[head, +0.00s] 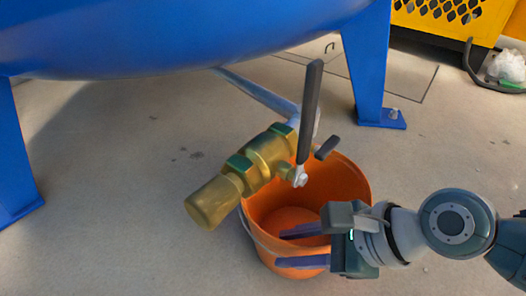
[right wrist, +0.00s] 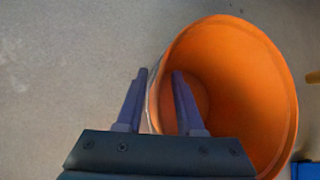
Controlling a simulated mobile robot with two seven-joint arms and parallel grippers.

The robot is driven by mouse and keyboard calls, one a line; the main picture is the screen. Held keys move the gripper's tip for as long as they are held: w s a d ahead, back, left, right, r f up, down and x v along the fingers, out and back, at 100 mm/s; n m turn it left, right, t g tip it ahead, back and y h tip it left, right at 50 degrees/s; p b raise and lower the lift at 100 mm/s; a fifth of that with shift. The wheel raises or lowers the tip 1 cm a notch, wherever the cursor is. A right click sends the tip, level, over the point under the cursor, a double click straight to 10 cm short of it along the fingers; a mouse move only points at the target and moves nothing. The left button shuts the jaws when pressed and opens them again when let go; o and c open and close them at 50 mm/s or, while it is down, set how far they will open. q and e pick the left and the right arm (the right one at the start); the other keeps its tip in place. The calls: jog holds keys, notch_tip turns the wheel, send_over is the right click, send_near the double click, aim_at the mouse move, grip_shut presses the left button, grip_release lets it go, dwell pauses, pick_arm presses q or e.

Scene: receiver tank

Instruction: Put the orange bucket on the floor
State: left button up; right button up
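The orange bucket (head: 347,185) is upright and open at the top, with its mouth below and partly behind the brass valve (head: 250,165). The base of the bucket is partly hidden by my right gripper (head: 280,249), so I cannot tell whether it touches the floor. The gripper reaches in from the right, its fingers apart. In the right wrist view, the bucket (right wrist: 255,95) fills the right side, and its near wall lies between the fingers of the gripper (right wrist: 160,72): one inside, one outside. A gap shows between the fingers. My left gripper is not in view.
A blue tank (head: 180,35) hangs above on blue legs (head: 368,65). The valve's dark lever (head: 310,110) stands up over the bucket. A yellow machine (head: 450,18) is at the back right. The grey floor (head: 110,220) is clear at left.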

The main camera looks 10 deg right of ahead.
jog(key=shift+r, duration=0.1)
jog(key=p+v, duration=0.9)
jog(key=v, duration=0.2)
jog(key=s+a+r+n+g+h, duration=0.15)
jog(key=s+a+r+n, duration=0.4)
jog(key=n, duration=0.95)
jog(key=s+d+r+n+h, duration=0.4)
jog(key=d+r+n+h, duration=0.1)
jog(key=d+n, duration=0.3)
jog(key=shift+n, duration=0.4)
jog(key=shift+s+a, duration=0.1)
